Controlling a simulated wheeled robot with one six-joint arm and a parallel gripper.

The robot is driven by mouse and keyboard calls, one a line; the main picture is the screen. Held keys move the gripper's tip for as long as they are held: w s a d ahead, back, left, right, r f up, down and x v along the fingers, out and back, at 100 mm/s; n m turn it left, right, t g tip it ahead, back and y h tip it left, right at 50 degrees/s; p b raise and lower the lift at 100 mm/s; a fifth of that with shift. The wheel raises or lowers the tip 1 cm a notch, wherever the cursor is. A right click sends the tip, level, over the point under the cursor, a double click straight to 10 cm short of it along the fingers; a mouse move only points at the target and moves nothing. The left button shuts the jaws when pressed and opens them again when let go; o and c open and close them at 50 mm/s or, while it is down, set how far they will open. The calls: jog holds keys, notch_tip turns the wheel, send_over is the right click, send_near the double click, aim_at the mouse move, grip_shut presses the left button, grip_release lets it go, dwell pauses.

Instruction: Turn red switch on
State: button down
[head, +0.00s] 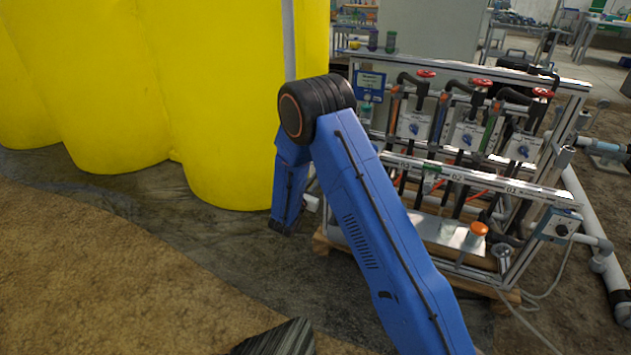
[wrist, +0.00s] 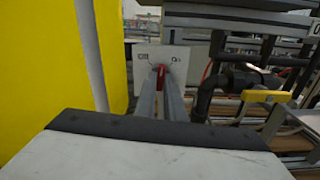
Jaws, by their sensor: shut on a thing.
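The red switch (wrist: 162,76) shows in the wrist view as a small red lever. It sits on a pale square plate (wrist: 149,53) with small dark markings on its left and right that I cannot read for sure. My gripper (wrist: 161,84) reaches forward to the plate, and its two grey fingers are shut on the red lever, one on each side. The lever stands roughly upright between the fingertips; its lower part is hidden by them. In the head view my blue arm hides the switch, and I cannot make out the fingers there.
A large yellow tank (head: 225,100) stands close on the left; its yellow wall also shows in the wrist view (wrist: 40,60). The skid frame (head: 480,177) carries red valve handles (head: 481,82) and pipes. A yellow handle (wrist: 266,96) is right of my fingers. Open ground lies at front left.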

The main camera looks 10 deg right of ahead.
jog(key=shift+m, duration=3.8)
jog(key=c, duration=1.8)
grip_release()
jog(key=shift+a, duration=0.1)
jog(key=shift+c, duration=0.2)
jog(key=shift+s, duration=0.1)
jog(key=v, duration=1.7)
jog(key=shift+s+a, duration=0.1)
